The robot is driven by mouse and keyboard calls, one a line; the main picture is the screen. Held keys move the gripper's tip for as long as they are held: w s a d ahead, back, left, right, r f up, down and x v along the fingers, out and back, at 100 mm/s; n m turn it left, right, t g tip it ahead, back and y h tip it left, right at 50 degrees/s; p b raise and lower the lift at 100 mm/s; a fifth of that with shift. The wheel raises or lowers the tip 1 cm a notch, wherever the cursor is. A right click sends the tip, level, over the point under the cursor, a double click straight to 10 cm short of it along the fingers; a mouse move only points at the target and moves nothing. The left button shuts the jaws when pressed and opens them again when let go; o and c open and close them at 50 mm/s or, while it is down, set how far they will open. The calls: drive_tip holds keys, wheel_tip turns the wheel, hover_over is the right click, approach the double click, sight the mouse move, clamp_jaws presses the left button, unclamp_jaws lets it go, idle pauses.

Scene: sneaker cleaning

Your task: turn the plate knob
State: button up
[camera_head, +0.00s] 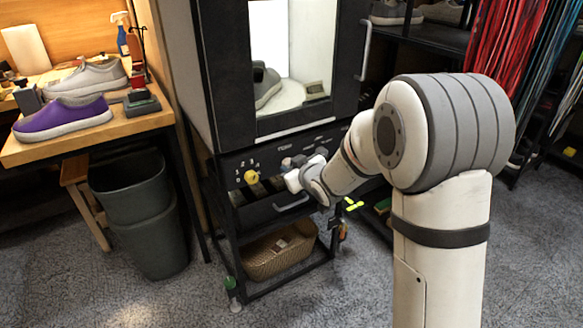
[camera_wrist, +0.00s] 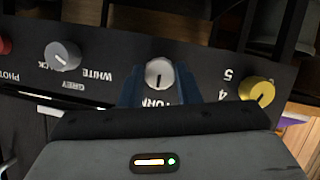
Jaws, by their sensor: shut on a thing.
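The plate knob (camera_wrist: 159,73) is a round silver-grey knob with a dark pointer line, above partly covered lettering that reads "TURN". It sits on the black control panel (camera_wrist: 110,55), which appears upside down in the wrist view. My gripper (camera_wrist: 159,87) has its two blue fingers on either side of this knob and is shut on it. In the head view, my gripper (camera_head: 291,172) is at the panel under the cabinet, right of the yellow knob (camera_head: 251,177), and hides the plate knob. A white round plate (camera_head: 283,100) bearing a grey shoe (camera_head: 265,84) shows through the cabinet window.
In the wrist view, another grey knob (camera_wrist: 62,55) lies left and the yellow numbered knob (camera_wrist: 257,90) lies right. A drawer handle (camera_head: 291,203) is below the panel. A wicker basket (camera_head: 262,263) sits on the lower shelf. A workbench (camera_head: 75,135) with shoes stands left.

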drive_tip(key=shift+c, duration=0.7)
drive_tip(key=shift+a, duration=0.25)
drive_tip(key=shift+c, duration=0.4)
drive_tip(key=shift+d+p, duration=0.2)
drive_tip(key=shift+p, duration=0.3)
